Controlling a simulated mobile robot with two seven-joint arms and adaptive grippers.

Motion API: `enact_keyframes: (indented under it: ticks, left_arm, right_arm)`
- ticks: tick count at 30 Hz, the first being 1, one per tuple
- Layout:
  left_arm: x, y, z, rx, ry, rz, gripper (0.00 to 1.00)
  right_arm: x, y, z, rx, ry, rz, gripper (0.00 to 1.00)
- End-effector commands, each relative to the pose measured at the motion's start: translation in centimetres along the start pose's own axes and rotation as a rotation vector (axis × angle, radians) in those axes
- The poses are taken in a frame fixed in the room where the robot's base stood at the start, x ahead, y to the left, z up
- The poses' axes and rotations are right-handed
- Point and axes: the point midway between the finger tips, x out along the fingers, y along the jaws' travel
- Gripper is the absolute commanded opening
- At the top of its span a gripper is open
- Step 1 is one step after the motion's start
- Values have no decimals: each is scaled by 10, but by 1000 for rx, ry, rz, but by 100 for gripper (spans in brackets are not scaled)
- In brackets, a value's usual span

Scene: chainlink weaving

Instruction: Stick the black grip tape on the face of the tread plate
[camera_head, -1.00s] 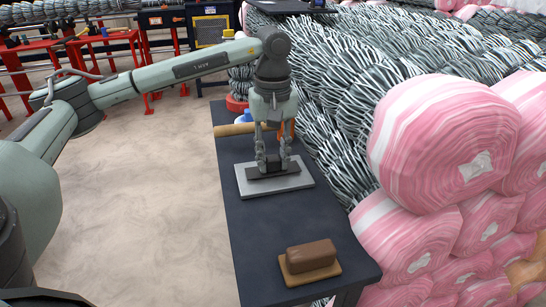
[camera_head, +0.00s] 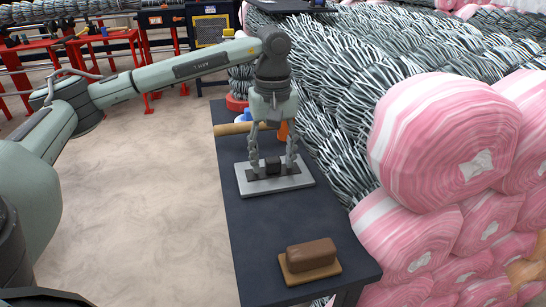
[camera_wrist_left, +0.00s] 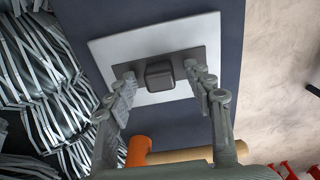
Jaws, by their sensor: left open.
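The tread plate (camera_head: 300,181) is a pale grey flat plate on the dark table. The black grip tape (camera_head: 262,173) is a dark strip lying flat across the plate's upper face, with a small dark block (camera_head: 273,164) standing at its middle. In the left wrist view the tape (camera_wrist_left: 160,57) lies within the edges of the plate (camera_wrist_left: 110,48). My left gripper (camera_head: 272,173) points down over the plate, open, with its fingers apart on either side of the block. In the left wrist view the fingertips (camera_wrist_left: 159,74) are clear of the block. My right gripper is out of view.
A brown block on a tan board (camera_head: 310,258) sits at the table's near end. Striped bundles and pink rolls (camera_head: 440,140) crowd the right side.

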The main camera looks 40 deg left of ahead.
Motion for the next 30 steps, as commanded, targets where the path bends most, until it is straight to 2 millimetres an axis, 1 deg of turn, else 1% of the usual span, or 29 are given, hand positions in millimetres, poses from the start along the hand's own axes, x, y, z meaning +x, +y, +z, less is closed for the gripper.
enact_keyframes:
  ticks: [2,5,12,15,18,21,24,30]
  left_arm:
    - [-6,1,0,0,1,2,52]
    - [-19,1,0,0,1,4,52]
    - [-72,2,0,0,3,6,52]
    - [-91,1,0,0,2,5,52]
    - [-106,1,-1,-1,3,3,52]
    - [-115,1,0,0,2,2,52]
    - [-119,0,0,0,1,2,52]
    - [-120,0,0,0,0,1,52]
  right_arm:
    - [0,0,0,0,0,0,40]
    - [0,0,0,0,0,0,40]
    - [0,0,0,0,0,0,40]
    - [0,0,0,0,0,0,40]
    - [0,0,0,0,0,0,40]
    - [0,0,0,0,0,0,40]
    - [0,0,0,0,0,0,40]
    - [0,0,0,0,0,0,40]
